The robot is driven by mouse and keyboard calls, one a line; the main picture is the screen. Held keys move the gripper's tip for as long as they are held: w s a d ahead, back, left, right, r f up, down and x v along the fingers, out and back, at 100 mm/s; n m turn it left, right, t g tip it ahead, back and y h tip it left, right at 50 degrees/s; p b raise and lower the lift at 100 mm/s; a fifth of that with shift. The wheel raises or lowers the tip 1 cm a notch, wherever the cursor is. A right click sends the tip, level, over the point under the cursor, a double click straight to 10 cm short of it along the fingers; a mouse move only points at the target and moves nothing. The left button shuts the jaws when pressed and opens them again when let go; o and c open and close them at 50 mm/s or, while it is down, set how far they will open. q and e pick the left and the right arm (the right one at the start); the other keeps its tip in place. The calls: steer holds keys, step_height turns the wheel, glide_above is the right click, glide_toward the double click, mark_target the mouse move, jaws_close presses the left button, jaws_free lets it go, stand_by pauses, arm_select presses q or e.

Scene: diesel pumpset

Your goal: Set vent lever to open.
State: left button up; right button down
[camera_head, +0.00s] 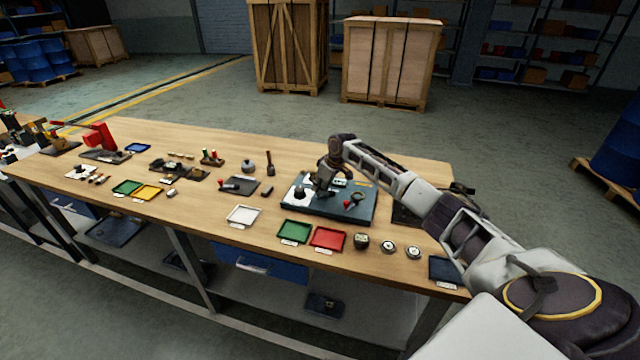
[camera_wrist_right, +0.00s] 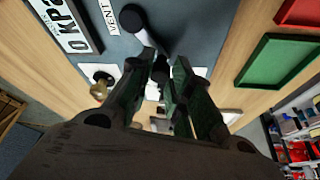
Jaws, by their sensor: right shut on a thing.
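The blue-grey panel (camera_head: 325,211) lies on the workbench, and my right gripper (camera_head: 322,189) is low over its left part. In the right wrist view, a black lever (camera_wrist_right: 139,28) stands on the panel beside a white label (camera_wrist_right: 108,17) reading VENT. The fingers of my right gripper (camera_wrist_right: 162,64) are closed around the lever's near end. The fingers hide part of the lever, and I cannot tell which setting it is at. My left gripper is in neither view.
A red knob (camera_head: 347,204) sits on the panel's right part. A green tray (camera_head: 294,231), a red tray (camera_head: 328,238) and a white tray (camera_head: 243,215) lie along the front. Round gauges (camera_head: 388,247) stand at right. A brass-coloured part (camera_wrist_right: 101,88) is close beside my right fingers.

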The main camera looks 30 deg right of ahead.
steer(key=s+n, duration=0.1)
steer(key=n, duration=0.1)
steer(key=n+y, duration=0.1)
steer(key=n, duration=0.1)
steer(key=shift+s+g, duration=0.4)
steer(key=shift+s+d+n+g+y, duration=0.15)
steer(key=shift+s+n+g+y, duration=0.15)
steer(key=shift+n, duration=0.55)
steer(key=shift+s+d+n+g+y, duration=0.2)
steer(key=shift+s+n+g, duration=0.15)
steer(key=shift+n, duration=0.5)
steer(key=c, duration=1.3)
jaws_free()
steer(key=shift+r, duration=0.15)
steer(key=v, duration=1.1)
steer(key=shift+s+d+r, duration=0.2)
steer(key=shift+r, duration=0.1)
steer(key=shift+f, duration=0.1)
